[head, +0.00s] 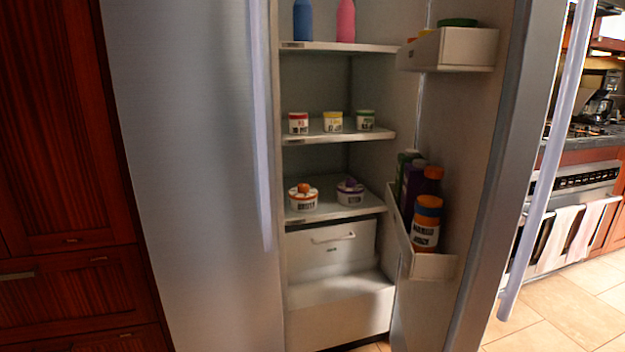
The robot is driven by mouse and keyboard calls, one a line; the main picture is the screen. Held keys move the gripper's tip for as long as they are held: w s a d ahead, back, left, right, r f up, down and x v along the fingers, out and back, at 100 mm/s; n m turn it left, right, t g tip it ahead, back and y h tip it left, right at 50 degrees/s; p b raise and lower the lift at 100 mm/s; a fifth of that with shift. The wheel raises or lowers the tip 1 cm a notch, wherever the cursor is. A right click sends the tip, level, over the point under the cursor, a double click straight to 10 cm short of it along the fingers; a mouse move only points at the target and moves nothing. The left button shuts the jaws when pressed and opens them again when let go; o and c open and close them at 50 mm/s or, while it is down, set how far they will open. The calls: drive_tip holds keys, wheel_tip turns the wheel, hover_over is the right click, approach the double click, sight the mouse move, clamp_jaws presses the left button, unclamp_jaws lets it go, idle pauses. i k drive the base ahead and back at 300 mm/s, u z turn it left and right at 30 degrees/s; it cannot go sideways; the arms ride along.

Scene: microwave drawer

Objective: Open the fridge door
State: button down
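The fridge has two doors. Its right door (487,200) stands swung open toward me, with its long vertical handle (548,160) on the outer face at the right. The left door (190,170) is shut, and its vertical handle (261,130) runs along its right edge. The open side shows shelves (330,213) with small tubs and two bottles, and a white drawer (330,250) below. My gripper is not in view.
Door bins (437,266) with jars and bottles stick out from the open door's inner side. Dark red wooden cabinets (70,130) stand at the left. An oven (570,205) with hanging towels is at the right. Tiled floor (560,310) is clear at the lower right.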

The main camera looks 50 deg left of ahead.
sight(487, 89)
drive_tip(key=u, duration=0.1)
drive_tip(key=k, duration=0.3)
drive_tip(key=u, duration=0.65)
drive_tip(key=i, duration=0.7)
drive_tip(key=u, duration=0.55)
